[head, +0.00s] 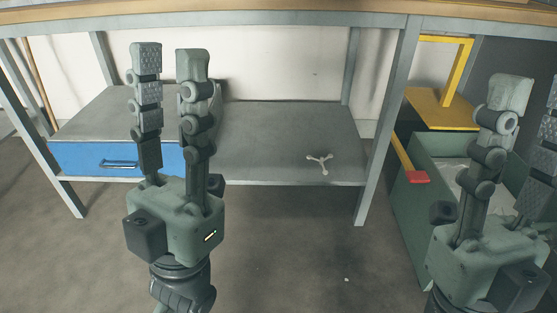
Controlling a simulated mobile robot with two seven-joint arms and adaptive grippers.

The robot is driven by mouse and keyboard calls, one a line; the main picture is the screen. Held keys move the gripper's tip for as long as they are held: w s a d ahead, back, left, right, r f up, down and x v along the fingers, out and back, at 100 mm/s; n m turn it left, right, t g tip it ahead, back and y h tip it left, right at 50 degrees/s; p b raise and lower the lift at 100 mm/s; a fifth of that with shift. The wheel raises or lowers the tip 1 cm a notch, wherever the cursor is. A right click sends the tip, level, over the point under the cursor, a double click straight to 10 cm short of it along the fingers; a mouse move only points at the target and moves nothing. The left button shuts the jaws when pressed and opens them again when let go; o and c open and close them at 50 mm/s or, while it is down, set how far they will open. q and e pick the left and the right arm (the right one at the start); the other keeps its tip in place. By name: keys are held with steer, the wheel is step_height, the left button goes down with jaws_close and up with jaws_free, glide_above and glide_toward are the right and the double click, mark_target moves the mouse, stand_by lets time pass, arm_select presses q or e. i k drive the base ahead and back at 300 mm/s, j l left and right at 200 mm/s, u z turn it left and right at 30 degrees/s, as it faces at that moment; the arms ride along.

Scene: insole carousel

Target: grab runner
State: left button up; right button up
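A small pale three-armed piece (320,162), which looks like the runner, lies on the grey lower shelf (270,130) of the bench, near its front edge and right of its middle. My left gripper (169,52) points up on the left, its two fingers apart with nothing between them. It hides part of the shelf and of the blue drawer. My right gripper (531,95) points up at the right edge. Its fingers are apart and empty, and one is partly cut off by the frame. Neither gripper touches the piece.
A blue drawer front (75,158) sits at the shelf's left. A bench leg (385,120) stands right of the piece. Further right are a green bin (408,215) with a red patch and a yellow frame (440,108). The wooden benchtop overhangs above; floor in front is mostly clear.

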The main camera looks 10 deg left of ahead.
mark_target(325, 172)
steer(key=i+j, duration=0.4)
steer(key=i+j+z, duration=0.6)
steer(key=j, duration=0.3)
steer(key=i+l+z, duration=0.1)
steer(key=i+z, duration=0.25)
steer(key=i+l+z, duration=0.1)
steer(key=z, duration=0.25)
